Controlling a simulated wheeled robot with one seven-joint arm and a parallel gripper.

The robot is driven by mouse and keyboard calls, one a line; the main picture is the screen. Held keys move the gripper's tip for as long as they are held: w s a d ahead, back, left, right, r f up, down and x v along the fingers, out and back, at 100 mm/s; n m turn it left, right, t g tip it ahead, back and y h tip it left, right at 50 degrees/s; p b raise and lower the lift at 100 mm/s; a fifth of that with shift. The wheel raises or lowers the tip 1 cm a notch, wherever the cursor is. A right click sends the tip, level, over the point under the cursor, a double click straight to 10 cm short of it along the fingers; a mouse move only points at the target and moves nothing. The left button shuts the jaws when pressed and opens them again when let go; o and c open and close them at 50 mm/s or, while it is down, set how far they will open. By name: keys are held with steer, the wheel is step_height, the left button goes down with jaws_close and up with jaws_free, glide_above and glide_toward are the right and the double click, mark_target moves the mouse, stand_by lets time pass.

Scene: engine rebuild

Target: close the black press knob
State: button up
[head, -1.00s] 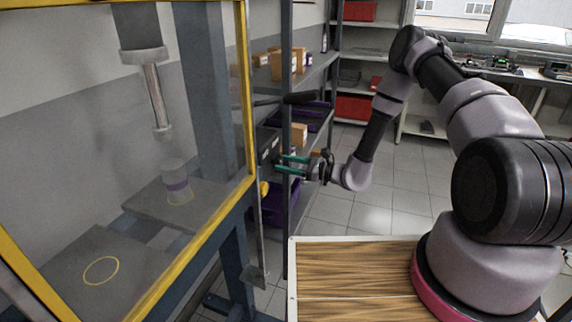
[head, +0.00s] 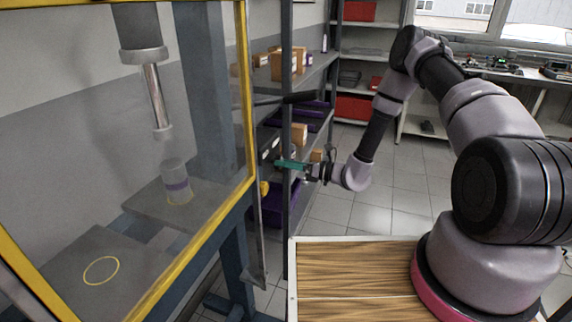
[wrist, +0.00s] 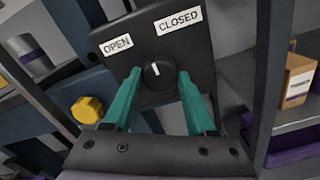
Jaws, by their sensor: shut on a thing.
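The black press knob (wrist: 160,75) sits on a dark control box (wrist: 150,45) in the wrist view. An OPEN label (wrist: 116,43) is at its upper left and a CLOSED label (wrist: 178,20) at its upper right. The knob's white mark points up and slightly left, between the two labels. My gripper (wrist: 160,88) has its green fingers on either side of the knob, shut on it. In the head view my gripper (head: 290,164) reaches left to the box beside the press; the knob is hidden there.
A yellow knob (wrist: 88,109) is left of my fingers in the wrist view. The yellow-framed press (head: 247,90) stands at left, with a ram (head: 156,95) above a cylinder (head: 176,180). Shelves (head: 320,65) with boxes stand behind my gripper. A wooden top (head: 350,280) is in front.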

steer(key=shift+m, duration=3.6)
steer(key=o, duration=1.4)
steer(key=shift+d, duration=0.15)
steer(key=v, duration=1)
steer(key=shift+s+d, duration=0.15)
steer(key=shift+d, duration=0.15)
